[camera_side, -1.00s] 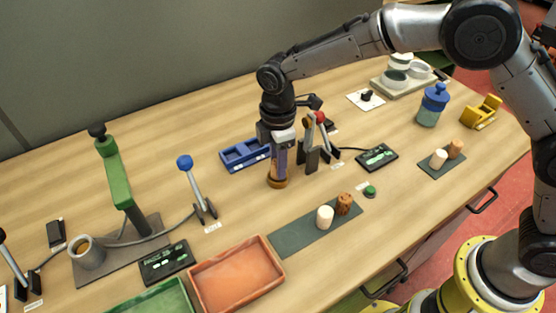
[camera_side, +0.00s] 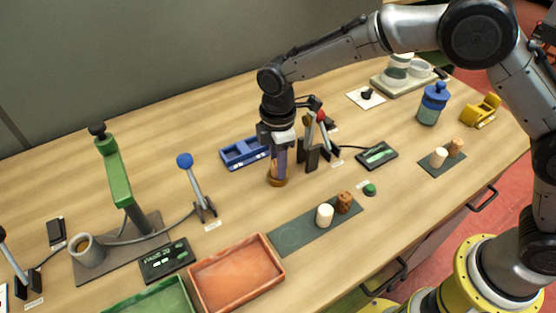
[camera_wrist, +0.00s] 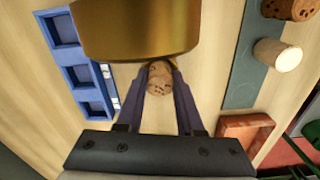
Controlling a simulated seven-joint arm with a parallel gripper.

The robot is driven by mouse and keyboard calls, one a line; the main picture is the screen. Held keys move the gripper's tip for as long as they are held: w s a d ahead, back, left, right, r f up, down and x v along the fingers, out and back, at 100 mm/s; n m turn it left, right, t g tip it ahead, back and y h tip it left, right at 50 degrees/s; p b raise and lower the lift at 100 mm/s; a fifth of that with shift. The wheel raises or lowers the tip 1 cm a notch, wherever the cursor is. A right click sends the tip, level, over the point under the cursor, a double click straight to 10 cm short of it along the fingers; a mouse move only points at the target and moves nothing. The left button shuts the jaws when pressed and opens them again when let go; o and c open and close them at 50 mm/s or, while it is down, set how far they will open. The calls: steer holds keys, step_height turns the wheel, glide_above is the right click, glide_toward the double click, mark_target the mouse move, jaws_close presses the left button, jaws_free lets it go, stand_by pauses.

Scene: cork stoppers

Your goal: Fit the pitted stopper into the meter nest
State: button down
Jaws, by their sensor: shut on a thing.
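My gripper (camera_side: 277,172) points down in the middle of the table, shut on a light brown stopper. In the wrist view the stopper (camera_wrist: 159,80) shows dark specks between the fingers. A large brass-coloured cylinder (camera_wrist: 135,30) fills the top of the wrist view and hides part of the stopper's far end. A lever stand with a red knob (camera_side: 320,116) and a dark display box (camera_side: 377,156) stand to the right.
A blue tray (camera_side: 243,153) lies behind. A dark mat (camera_side: 290,239) in front bears a white stopper (camera_side: 325,214) and a dark brown pitted stopper (camera_side: 344,203). An orange tray (camera_side: 237,277) and blue-knobbed lever (camera_side: 194,185) are to the left. Bare wood lies between gripper and mat.

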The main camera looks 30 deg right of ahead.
steer(key=shift+f, duration=0.25)
steer(key=shift+c, duration=2.3)
jaws_free()
step_height(320, 180, up, 14)
steer(key=shift+f, duration=0.1)
